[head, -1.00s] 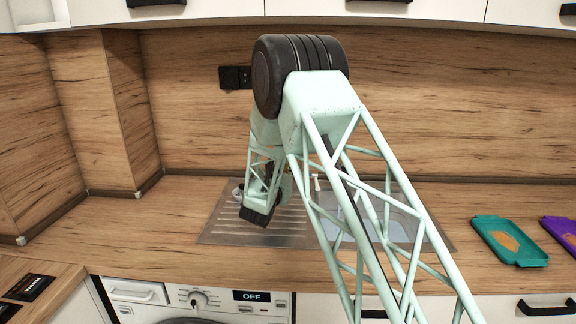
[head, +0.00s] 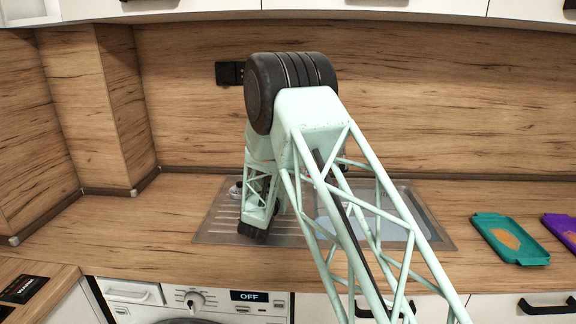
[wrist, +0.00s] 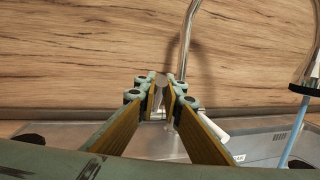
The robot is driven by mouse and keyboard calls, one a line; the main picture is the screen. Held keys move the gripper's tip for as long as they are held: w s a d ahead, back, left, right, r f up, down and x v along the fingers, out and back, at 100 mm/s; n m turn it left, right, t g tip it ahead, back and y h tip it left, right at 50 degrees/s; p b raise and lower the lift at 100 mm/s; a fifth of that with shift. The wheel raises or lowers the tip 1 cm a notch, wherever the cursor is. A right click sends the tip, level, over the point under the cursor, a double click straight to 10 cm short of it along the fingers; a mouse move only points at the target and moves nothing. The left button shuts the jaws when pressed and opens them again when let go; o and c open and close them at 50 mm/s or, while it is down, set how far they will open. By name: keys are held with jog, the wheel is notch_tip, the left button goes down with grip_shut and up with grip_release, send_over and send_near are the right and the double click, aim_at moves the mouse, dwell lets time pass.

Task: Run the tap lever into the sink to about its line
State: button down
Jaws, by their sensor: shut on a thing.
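My gripper (wrist: 161,88) shows in the wrist view with its ochre fingers closed around a small grey round piece (wrist: 161,79). I cannot tell whether that piece belongs to the tap. The tap's steel spout (wrist: 186,40) rises just behind the fingertips. Its outlet (wrist: 306,72) hangs at the right, with a blue stream of water (wrist: 293,135) below it. A white rod (wrist: 215,130), which looks like the tap lever, lies just right of the right finger. In the head view my arm hides most of the tap and part of the sink (head: 430,225); the fill line cannot be seen.
The ribbed drainboard (head: 217,222) lies left of the basin. A teal tray (head: 508,240) and a purple tray (head: 562,229) rest on the counter at the right. The wooden splashback (head: 440,110) stands close behind the tap. The counter on the left is clear.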

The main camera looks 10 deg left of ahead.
jog(key=c, duration=2.7)
grip_release()
jog(key=shift+c, duration=0.2)
jog(key=shift+s, duration=0.1)
jog(key=s+a+f, duration=0.1)
jog(key=s, duration=1)
jog(key=shift+s+f, duration=0.25)
jog(key=shift+s, duration=0.1)
